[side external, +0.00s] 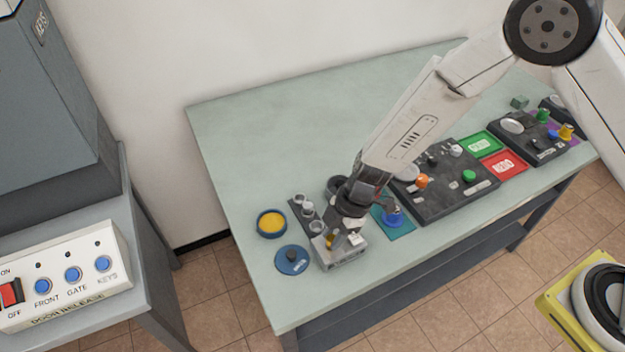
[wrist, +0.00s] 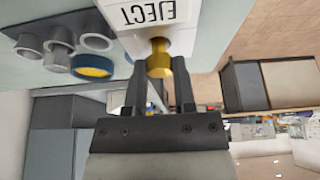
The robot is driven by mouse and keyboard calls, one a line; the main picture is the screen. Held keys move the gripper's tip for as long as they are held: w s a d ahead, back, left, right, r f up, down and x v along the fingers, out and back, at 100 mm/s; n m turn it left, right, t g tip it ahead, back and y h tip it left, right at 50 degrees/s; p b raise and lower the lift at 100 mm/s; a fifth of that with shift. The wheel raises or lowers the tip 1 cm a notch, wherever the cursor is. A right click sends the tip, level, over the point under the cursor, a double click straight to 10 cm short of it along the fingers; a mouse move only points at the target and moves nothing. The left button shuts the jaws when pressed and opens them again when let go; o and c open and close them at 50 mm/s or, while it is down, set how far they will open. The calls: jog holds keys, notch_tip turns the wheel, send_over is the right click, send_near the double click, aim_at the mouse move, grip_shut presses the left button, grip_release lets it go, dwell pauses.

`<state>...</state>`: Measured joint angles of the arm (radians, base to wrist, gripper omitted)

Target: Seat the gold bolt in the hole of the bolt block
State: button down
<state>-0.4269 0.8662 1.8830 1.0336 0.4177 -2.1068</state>
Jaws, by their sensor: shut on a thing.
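The gold bolt (wrist: 158,60) is between my gripper's fingertips (wrist: 159,78) in the wrist view, its head toward me. Its far end meets or overlaps the edge of a white block (wrist: 150,18) marked EJECT; how deep it sits in a hole cannot be told. In the side external view, my gripper (side external: 341,238) points down at the pale grey bolt block (side external: 343,257) near the table's front left corner. Gold (side external: 354,240) shows beside the fingers there. The hole is hidden by the bolt and gripper.
A dark rack with grey rings (side external: 301,200) stands just behind the block. A yellow-filled dish (side external: 271,223) and a blue disc with a black knob (side external: 292,259) lie left. A blue piece on a teal mat (side external: 393,219) and a dark control panel (side external: 445,185) lie right.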

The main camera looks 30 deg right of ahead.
jog(key=shift+c, duration=0.5)
grip_release()
jog(key=shift+r, duration=0.1)
jog(key=shift+r, duration=2.9)
jog(key=s+d+r+m+t+h, duration=0.1)
jog(key=s+d+r+m, duration=0.2)
jog(key=d+m, duration=0.3)
jog(key=s+d+r+m+h, duration=0.2)
jog(key=d+m, duration=0.4)
jog(key=d, duration=0.4)
jog(key=s+d+r+m+t+h, duration=0.1)
jog(key=s+d+r+m, duration=0.4)
jog(key=d, duration=0.3)
jog(key=shift+m+t, duration=0.3)
jog(key=shift+m, duration=0.2)
